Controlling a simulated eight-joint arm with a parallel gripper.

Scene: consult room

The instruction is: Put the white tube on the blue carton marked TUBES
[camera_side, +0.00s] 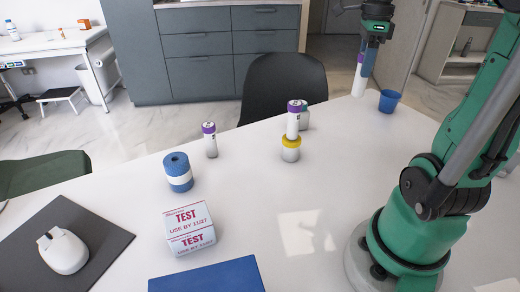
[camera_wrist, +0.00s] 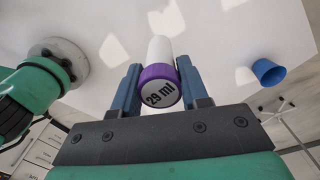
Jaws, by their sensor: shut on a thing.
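My gripper (camera_side: 366,62) is high at the upper right in the side view, shut on a white tube (camera_side: 358,84) whose lower end hangs below the fingers. In the wrist view the tube (camera_wrist: 160,50) sits between the two blue fingers (camera_wrist: 157,78). Its purple cap faces the camera and reads "29 ml". A flat blue thing (camera_side: 207,277) lies at the near edge in the side view, cut off by the frame. No TUBES marking is legible, so I cannot tell whether it is the carton.
A purple-capped tube (camera_side: 210,141) stands on the table. Another (camera_side: 293,122) appears on or behind a yellow-lidded jar (camera_side: 290,153). A blue-and-white roll (camera_side: 178,172), a TEST box (camera_side: 190,228) and a mouse (camera_side: 63,251) are left. A blue cup (camera_side: 389,101) stands near my gripper.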

